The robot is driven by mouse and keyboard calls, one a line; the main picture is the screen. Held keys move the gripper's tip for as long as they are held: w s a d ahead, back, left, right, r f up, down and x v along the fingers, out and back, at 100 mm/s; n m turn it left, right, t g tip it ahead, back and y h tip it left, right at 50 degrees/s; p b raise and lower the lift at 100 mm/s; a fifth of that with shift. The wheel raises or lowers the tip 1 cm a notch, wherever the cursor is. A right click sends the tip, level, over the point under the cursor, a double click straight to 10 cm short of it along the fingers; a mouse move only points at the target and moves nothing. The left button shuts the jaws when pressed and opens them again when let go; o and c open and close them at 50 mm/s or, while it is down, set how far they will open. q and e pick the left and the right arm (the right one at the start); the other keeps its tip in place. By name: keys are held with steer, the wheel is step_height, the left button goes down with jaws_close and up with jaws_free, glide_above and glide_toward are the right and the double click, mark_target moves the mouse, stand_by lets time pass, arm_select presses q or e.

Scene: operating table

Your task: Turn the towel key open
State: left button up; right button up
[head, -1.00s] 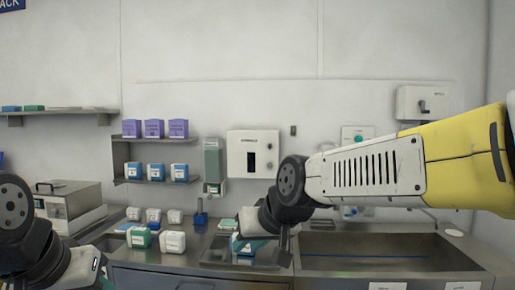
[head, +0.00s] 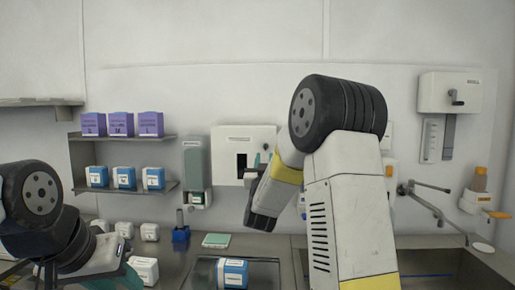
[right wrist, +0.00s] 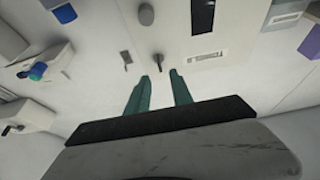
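A white towel box (head: 228,145) hangs on the back wall, its right side partly hidden by my right arm in the head view. In the right wrist view the box (right wrist: 215,30) fills the top middle, with a printed label. A small dark key (right wrist: 158,62) sticks out of its face, below a round grey knob (right wrist: 146,14). My right gripper (right wrist: 159,76) is open, its teal fingers pointing at the box with the key just beyond and between the tips. In the head view the right gripper (head: 257,162) is in front of the box. My left gripper (head: 125,280) is low at left, its fingers mostly hidden.
A soap dispenser (head: 197,170) hangs left of the box. Shelves (head: 165,138) with purple and blue boxes are further left. Below is a counter (head: 195,265) with a blue carton (head: 232,273). A faucet (head: 425,205) is at right.

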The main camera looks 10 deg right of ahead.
steer(key=x, duration=0.7)
steer(key=shift+w, duration=0.2)
steer(key=shift+r, duration=0.1)
jaws_close()
